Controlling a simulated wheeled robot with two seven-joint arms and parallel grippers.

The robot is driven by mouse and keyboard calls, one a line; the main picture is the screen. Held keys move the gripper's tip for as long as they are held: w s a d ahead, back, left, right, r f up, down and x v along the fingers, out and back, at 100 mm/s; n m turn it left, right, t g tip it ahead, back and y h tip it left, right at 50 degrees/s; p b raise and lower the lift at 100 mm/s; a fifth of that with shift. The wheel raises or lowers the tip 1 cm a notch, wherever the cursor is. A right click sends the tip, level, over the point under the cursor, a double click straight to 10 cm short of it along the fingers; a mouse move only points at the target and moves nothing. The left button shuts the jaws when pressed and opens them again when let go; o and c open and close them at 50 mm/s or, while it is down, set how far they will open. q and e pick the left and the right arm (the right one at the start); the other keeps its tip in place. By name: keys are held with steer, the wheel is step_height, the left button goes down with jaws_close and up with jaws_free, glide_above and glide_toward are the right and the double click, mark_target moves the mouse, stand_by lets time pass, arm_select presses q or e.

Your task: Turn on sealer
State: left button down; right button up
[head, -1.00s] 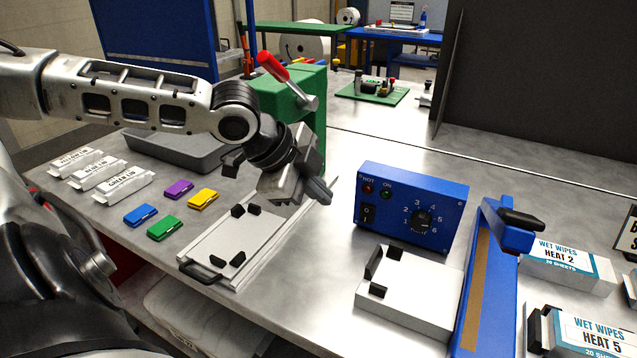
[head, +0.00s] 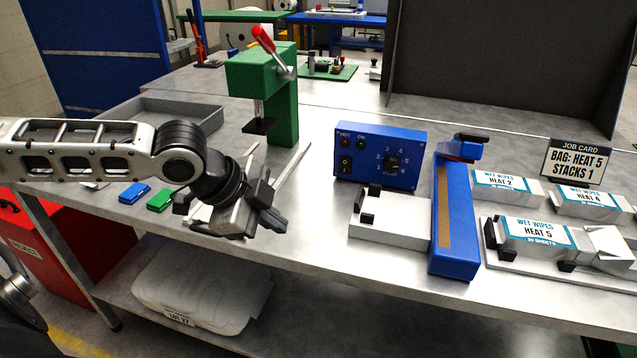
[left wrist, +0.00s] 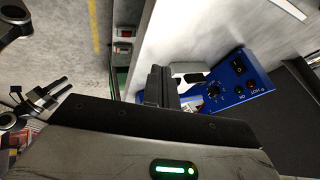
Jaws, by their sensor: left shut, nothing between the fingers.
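The sealer's blue control box (head: 380,156) stands on the steel bench in the head view. Its front has a black rocker switch (head: 345,165) at lower left, HOT and ON lamps above it, and a black numbered dial (head: 392,163). The box also shows in the left wrist view (left wrist: 237,80). The blue sealer arm (head: 456,215) stands right of a white block. My left gripper (head: 278,219) is shut and empty, over the bench's front part, left of the box and apart from it.
A green press (head: 262,90) with a red lever stands behind my left gripper. A white block (head: 385,220) sits before the control box. A grey tray (head: 180,112) lies at left.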

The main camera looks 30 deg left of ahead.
arm_select(q)
steer(key=s+d+f+n+y, duration=0.1)
steer(key=s+d+f+n, duration=0.45)
steer(key=f, duration=0.25)
steer(key=s+d+f+n+y, duration=0.1)
steer(key=s+d+f+n, duration=0.45)
steer(key=f, duration=0.35)
steer(key=w+d+f+t+h, duration=0.2)
steer(key=d+f+t, duration=0.2)
steer(key=f, duration=0.1)
steer(key=shift+d+f+n, duration=0.15)
steer(key=shift+d+n, duration=0.15)
steer(key=shift+d, duration=0.05)
arm_select(e)
steer(key=shift+w+d+r, duration=0.1)
steer(key=shift+w+r, duration=0.1)
steer(key=shift+w, duration=0.05)
steer(key=shift+c, duration=0.3)
